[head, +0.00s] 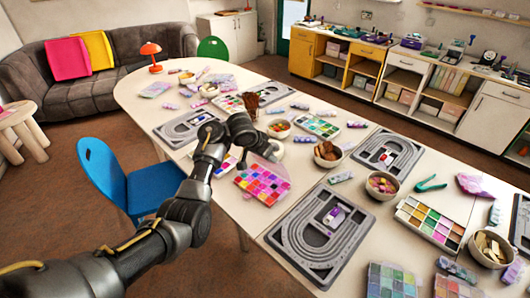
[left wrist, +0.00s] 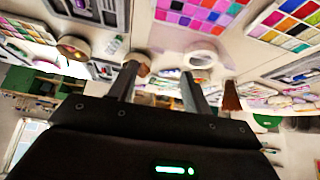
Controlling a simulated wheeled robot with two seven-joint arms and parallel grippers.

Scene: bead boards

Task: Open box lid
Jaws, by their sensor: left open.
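A bead box with pink, red and purple compartments (head: 262,182) lies on the long white table, in front of my left gripper (head: 256,146). A pinkish, see-through shape shows at its far edge, partly behind the gripper; I cannot tell whether it is a raised lid. In the left wrist view the pink and purple box (left wrist: 200,12) is at the top, beyond the fingertips. My left gripper (left wrist: 160,80) has its fingers apart with nothing between them, above the table. My right gripper is not in view.
Other bead boxes (head: 430,221) and grey bead boards (head: 320,236) lie around on the table. Bowls of beads (head: 382,185) stand among them. A brown brush-like object (head: 270,92) is beyond the gripper. A blue chair (head: 125,180) stands at the table's left side.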

